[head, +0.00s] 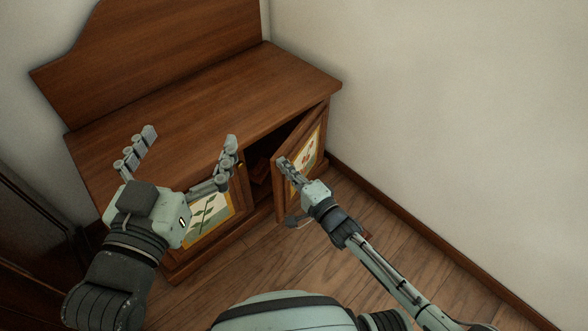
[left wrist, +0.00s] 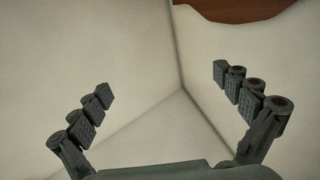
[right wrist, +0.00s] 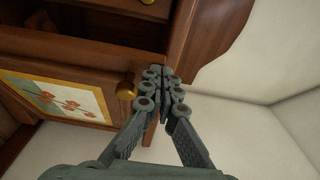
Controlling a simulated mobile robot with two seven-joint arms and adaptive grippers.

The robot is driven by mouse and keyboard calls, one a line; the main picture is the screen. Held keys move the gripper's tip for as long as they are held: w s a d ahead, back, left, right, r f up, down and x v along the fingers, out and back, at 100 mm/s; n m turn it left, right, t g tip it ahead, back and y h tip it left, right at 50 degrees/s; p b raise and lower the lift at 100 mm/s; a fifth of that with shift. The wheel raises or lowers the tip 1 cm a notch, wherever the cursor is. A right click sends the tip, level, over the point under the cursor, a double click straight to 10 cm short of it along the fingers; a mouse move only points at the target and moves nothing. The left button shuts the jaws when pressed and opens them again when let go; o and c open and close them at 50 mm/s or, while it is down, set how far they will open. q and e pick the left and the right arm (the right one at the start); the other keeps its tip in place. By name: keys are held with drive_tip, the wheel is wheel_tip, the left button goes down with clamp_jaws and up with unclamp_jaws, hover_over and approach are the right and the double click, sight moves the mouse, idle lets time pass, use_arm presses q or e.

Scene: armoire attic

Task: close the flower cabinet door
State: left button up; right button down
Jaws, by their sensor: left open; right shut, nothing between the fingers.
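The cabinet door with the red flower picture (head: 308,150) stands open on the right side of the wooden cabinet, with a dark gap into the interior. In the right wrist view the flower panel (right wrist: 65,98) and a brass knob (right wrist: 126,91) show left of the fingers. My right gripper (head: 283,163) is shut and empty. Its fingertips (right wrist: 165,76) are at the door's edge; whether they touch it I cannot tell. My left gripper (head: 190,138) is open and empty above the cabinet's left front. In the left wrist view its fingers (left wrist: 164,82) are spread before the pale wall.
The other door, with a leaf picture (head: 207,222), looks shut and is partly hidden by my left gripper. The cabinet top (head: 190,105) is bare. The wall (head: 430,90) stands close on the right, and wooden floor (head: 255,255) lies in front.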

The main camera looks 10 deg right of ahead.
use_arm(q)
wheel_tip(320, 180, up, 8)
drive_tip(key=s+d+t+h+b, duration=0.1)
drive_tip(key=s+t+h+b, duration=0.1)
drive_tip(key=t, duration=0.2)
drive_tip(key=shift+s+d+r+t, duration=0.25)
drive_tip(key=shift+d+t, duration=0.1)
drive_tip(key=shift+t, duration=0.05)
use_arm(e)
drive_tip(key=w+a, duration=0.4)
drive_tip(key=a, duration=0.1)
drive_tip(key=shift+a, duration=0.4)
